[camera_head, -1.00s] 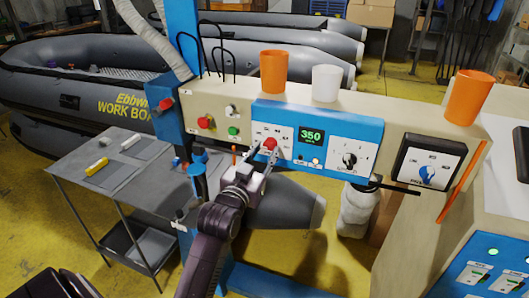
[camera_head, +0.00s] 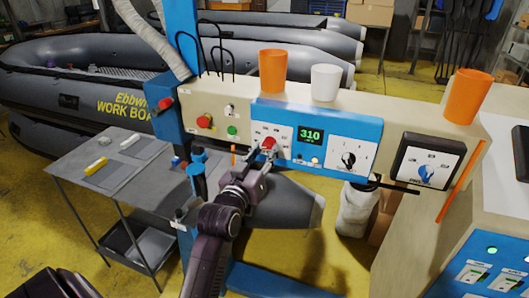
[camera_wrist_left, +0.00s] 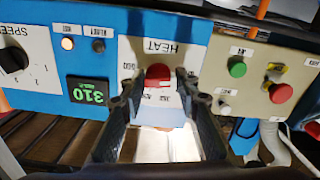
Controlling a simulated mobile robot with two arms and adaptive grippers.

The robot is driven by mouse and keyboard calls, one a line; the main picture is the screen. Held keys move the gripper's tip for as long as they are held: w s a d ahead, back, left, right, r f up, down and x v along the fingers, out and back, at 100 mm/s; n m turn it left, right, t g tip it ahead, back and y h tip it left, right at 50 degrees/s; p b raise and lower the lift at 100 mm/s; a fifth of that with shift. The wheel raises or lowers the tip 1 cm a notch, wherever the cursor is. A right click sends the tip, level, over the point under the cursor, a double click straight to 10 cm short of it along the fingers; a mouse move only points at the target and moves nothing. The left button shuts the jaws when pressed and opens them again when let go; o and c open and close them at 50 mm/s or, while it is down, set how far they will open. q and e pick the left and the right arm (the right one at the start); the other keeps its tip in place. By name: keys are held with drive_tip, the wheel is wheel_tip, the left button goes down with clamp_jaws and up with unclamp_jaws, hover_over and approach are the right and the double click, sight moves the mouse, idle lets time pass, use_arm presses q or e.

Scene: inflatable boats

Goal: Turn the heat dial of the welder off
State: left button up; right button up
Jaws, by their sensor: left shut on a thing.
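The red heat dial (camera_head: 268,143) is on the blue panel of the welder (camera_head: 380,122). It also shows in the left wrist view as a red knob (camera_wrist_left: 158,76) under the label HEAT. My left gripper (camera_head: 264,150) is at the dial, its fingers either side of it and shut on it. The green display (camera_head: 310,135) reads 310. At the lower left of the head view a dark part of my own body shows; my right gripper is not seen.
A black speed knob (camera_head: 348,159) and a blue knob (camera_head: 426,172) are to the right. A red button (camera_head: 204,121) and green button (camera_head: 232,130) are left of the dial. Orange and white cups stand on top. A grey table (camera_head: 120,165) stands at left.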

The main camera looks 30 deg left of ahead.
use_arm(q)
drive_tip(key=o, duration=1.2)
drive_tip(key=shift+f, duration=0.1)
drive_tip(key=shift+c, duration=0.2)
drive_tip(key=v, duration=1.2)
drive_tip(key=shift+d, duration=0.1)
